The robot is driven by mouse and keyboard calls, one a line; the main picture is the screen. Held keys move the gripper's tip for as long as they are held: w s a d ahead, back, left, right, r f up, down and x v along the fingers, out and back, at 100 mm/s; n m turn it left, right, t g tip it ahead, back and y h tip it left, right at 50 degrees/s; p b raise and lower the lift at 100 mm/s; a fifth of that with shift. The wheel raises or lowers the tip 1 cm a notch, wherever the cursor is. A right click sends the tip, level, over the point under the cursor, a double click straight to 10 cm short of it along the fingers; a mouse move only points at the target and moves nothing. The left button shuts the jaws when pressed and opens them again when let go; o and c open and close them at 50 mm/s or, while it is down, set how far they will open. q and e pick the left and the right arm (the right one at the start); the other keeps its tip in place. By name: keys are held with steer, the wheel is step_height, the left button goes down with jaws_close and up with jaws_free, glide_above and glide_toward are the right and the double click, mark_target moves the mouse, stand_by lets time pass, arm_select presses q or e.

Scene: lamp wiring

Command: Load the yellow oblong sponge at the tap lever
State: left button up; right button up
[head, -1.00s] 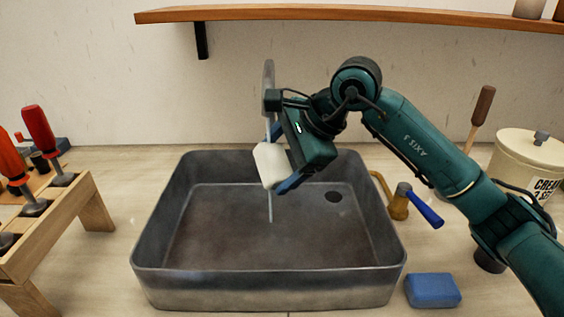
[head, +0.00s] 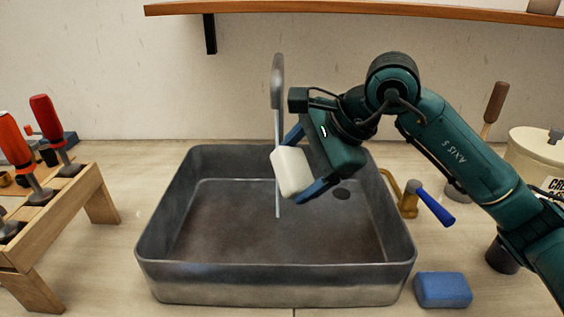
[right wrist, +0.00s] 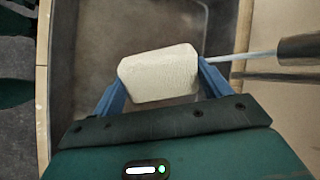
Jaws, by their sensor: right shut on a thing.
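A cream-white oblong block (head: 292,171) is held between the blue fingers of my right gripper (head: 306,172), above the sink basin. In the right wrist view the same block (right wrist: 160,74) sits across between both fingertips. It looks off-white rather than yellow. The brass tap (head: 409,199) with its blue lever (head: 436,207) stands beside the sink's right wall, to the right of the gripper and apart from it. My left gripper is not in view.
The grey sink (head: 275,284) fills the middle. A grey upright part (head: 277,80) with a thin pale line below it is close to the block. A blue sponge (head: 443,290) lies front right. A wooden rack (head: 75,215) stands left, a cream canister (head: 530,158) right.

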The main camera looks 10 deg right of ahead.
mark_target(304, 185)
steer(key=shift+s+d+b, duration=0.2)
steer(key=shift+s+b, duration=0.1)
steer(key=shift+s, duration=0.65)
steer(key=shift+s+d+b, duration=0.2)
steer(key=shift+s+b, duration=0.05)
steer(key=shift+s, duration=0.65)
steer(key=s+d+r+p, duration=0.1)
steer(key=s+r, duration=0.3)
steer(key=shift+s, duration=0.4)
steer(key=shift+d, duration=0.1)
